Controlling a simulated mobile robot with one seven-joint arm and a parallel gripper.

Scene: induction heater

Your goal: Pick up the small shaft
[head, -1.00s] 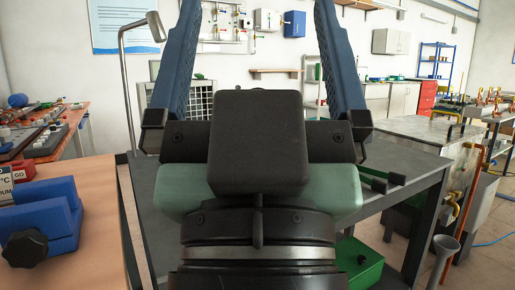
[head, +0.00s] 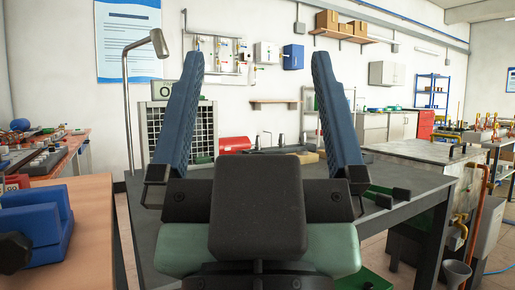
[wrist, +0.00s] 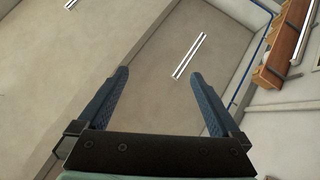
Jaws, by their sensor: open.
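My gripper (head: 258,85) stands upright in the middle of the head view, its two blue fingers wide apart with nothing between them. In the wrist view my gripper (wrist: 158,92) is also open and empty, pointing toward the ceiling and upper wall. I cannot make out the small shaft in either view. My gripper and wrist hide part of the dark grey table (head: 400,212) behind them.
A wooden table (head: 92,225) at the left carries a blue vise (head: 45,232). On the dark table are a red cylinder (head: 234,144) and a green holder with black ends (head: 385,195). A lamp on a metal pole (head: 128,110) rises at the left. Copper pipes (head: 476,225) stand at the right.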

